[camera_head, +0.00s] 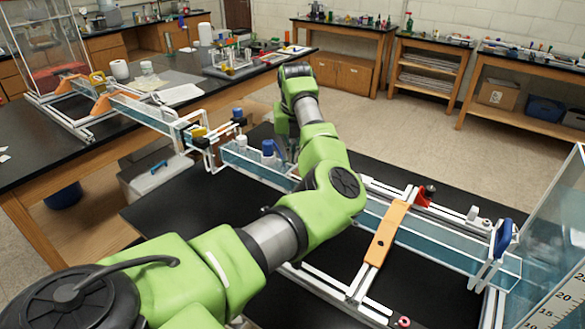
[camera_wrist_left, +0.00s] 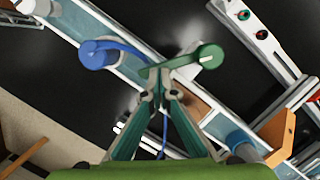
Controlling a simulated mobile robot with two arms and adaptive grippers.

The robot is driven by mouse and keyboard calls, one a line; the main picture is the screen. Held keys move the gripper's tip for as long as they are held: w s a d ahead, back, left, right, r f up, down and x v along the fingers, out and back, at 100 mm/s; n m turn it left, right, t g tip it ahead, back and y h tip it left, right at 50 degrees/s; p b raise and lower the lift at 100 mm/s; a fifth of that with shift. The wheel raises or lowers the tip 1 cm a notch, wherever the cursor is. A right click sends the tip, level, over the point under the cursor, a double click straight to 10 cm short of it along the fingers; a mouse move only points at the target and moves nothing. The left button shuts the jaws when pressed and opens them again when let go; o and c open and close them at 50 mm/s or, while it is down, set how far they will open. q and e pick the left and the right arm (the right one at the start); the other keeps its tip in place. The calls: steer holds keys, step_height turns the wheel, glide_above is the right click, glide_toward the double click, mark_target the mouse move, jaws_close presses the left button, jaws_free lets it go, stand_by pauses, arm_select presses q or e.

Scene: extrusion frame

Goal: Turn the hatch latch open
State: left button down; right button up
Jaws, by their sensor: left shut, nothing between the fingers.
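My left gripper (camera_wrist_left: 157,78) is shut and empty in the wrist view. Its tips are at the near end of a green lever (camera_wrist_left: 180,63) with a round green knob (camera_wrist_left: 208,56); I cannot tell whether they touch. A blue lever (camera_wrist_left: 120,50) with a round blue knob (camera_wrist_left: 95,56) lies to the left, on the clear channel (camera_wrist_left: 150,50). I cannot tell which lever is the hatch latch. In the head view a blue knob (camera_head: 268,148) stands on the channel (camera_head: 255,166) beside my wrist. My arm hides the gripper tips and the green lever there. My right gripper is out of view.
An orange bar (camera_head: 385,235) crosses the rail frame at the right, near a red clip (camera_head: 423,197) and a blue handle (camera_head: 502,232). A clear tank (camera_head: 555,250) stands at the far right. Dark bench top (camera_head: 160,215) is bare left of the channel.

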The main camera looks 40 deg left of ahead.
arm_select(q)
steer(key=shift+w+a+f+m+b, duration=0.3)
steer(key=shift+w+a+m+b, duration=0.15)
steer(key=shift+m+b, duration=0.3)
steer(key=shift+w+a+m+h+b, duration=0.15)
steer(key=shift+a+m+h+b, duration=0.15)
steer(key=shift+m, duration=0.45)
steer(key=shift+w+a+r+m+t+b, duration=0.1)
steer(key=shift+w+a+m+t+b, duration=0.15)
steer(key=shift+m+b, duration=0.3)
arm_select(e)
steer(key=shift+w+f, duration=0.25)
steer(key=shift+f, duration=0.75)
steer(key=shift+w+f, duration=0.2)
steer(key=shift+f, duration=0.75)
arm_select(q)
steer(key=shift+m, duration=0.25)
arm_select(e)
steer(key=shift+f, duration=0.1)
arm_select(q)
steer(key=shift+a+m, duration=0.1)
steer(key=shift+m, duration=0.2)
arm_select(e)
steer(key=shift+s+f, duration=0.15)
arm_select(q)
steer(key=shift+w, duration=0.1)
